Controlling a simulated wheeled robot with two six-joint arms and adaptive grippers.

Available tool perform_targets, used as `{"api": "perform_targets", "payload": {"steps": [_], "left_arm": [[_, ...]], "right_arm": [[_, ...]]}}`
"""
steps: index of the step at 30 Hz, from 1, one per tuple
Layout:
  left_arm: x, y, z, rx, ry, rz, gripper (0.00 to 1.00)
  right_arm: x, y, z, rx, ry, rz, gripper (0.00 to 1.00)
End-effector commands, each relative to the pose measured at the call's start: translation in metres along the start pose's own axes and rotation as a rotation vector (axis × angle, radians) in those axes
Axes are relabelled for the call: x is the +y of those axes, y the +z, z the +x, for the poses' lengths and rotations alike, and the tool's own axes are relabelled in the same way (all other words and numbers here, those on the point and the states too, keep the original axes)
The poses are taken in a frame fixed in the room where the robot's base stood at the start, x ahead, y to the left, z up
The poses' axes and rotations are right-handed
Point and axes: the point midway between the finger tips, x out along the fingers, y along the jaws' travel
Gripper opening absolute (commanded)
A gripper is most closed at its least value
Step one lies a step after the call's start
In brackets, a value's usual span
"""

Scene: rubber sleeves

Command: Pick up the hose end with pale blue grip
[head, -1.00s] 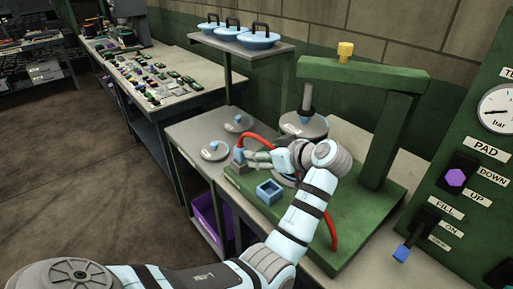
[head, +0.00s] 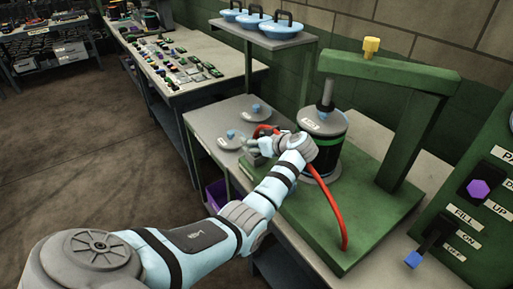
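A red hose (head: 335,206) rises from the front of the green base plate, passes behind my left wrist and curves over to my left gripper (head: 257,144). The hose end and its pale blue grip cannot be made out clearly; my gripper covers that spot. My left gripper is at the left edge of the green base, close to the hose's far stretch (head: 263,128). Its fingers are small and partly overlapped, so I cannot tell whether they are shut on the hose end. My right gripper is not in view.
A dark cylinder (head: 329,150) with a green band and grey lid stands under the green press frame (head: 390,80). Grey discs with blue knobs (head: 228,139) lie on the side table. A control panel (head: 470,215) is at right. Blue lidded pans (head: 277,27) sit on the shelf.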

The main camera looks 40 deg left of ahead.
Motion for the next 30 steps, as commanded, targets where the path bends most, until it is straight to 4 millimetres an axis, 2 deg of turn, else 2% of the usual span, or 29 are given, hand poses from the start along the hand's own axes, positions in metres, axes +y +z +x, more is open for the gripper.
{"api": "perform_targets", "payload": {"steps": [3, 4, 13, 23, 26, 30], "left_arm": [[0.000, 0.000, 0.000, 0.000, 0.000, 0.000, 0.52], [0.000, 0.000, 0.000, 0.000, 0.000, 0.000, 0.48], [0.000, 0.000, -0.001, 0.000, 0.000, 0.000, 0.00], [0.000, -0.004, -0.003, 0.001, 0.000, -0.002, 0.00], [0.000, -0.013, -0.007, 0.002, 0.000, -0.003, 0.00], [0.001, -0.041, -0.022, 0.003, 0.002, -0.006, 0.00]], "right_arm": [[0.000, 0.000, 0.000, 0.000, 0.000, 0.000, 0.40], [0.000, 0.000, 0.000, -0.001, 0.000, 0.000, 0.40], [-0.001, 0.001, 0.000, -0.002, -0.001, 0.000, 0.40], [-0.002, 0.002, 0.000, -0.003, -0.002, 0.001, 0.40], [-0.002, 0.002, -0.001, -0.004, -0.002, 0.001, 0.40], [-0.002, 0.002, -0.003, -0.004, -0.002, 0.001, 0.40]]}}
